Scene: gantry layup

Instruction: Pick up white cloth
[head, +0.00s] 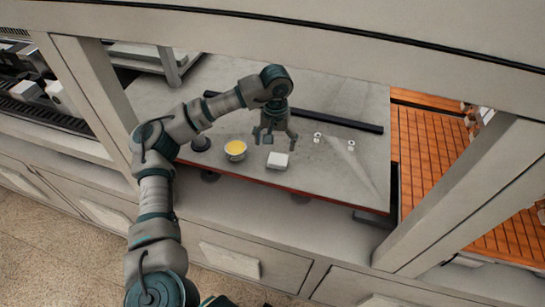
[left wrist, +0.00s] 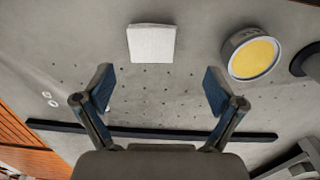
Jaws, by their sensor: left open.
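The white cloth (head: 278,160) is a small folded square lying flat on the grey work table (head: 340,165), near its front edge. It also shows in the left wrist view (left wrist: 152,43), at the top centre, beyond my fingertips. My left gripper (head: 275,137) hangs above the table, near the cloth and a little behind it in the head view. Its two fingers are spread wide with nothing between them, as the left wrist view (left wrist: 160,90) shows. The gripper does not touch the cloth. My right gripper is not in view.
A round tin with yellow contents (head: 235,150) stands left of the cloth, and a dark round object (head: 201,144) is farther left. A long black bar (head: 330,118) lies behind. Small white pieces (head: 317,137) lie to the right. Gantry posts (head: 465,200) flank the opening.

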